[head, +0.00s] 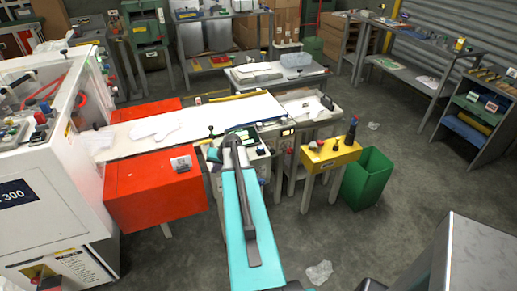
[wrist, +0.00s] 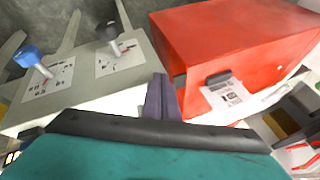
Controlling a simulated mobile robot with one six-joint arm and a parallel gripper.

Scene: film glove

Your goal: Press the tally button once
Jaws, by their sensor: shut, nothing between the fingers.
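My gripper (wrist: 160,92) shows in the wrist view as two dark purple fingers, shut together and empty. They are over a pale surface, left of a red box. In the head view my teal and grey arm reaches forward and hides the fingers. I cannot tell for certain which control is the tally button. A small black piece (wrist: 217,77) sits above a printed label on the red box's face. A blue-topped knob (wrist: 27,57) and a black-topped knob (wrist: 107,31) stand on a beige panel at the left of the wrist view.
The red box (head: 150,195) stands left of my arm, beside a white machine (head: 50,200). A yellow stand (head: 330,156) with dark objects and a green bin (head: 367,180) are to the right. A white worktable (head: 195,117) lies behind. Open floor is at right.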

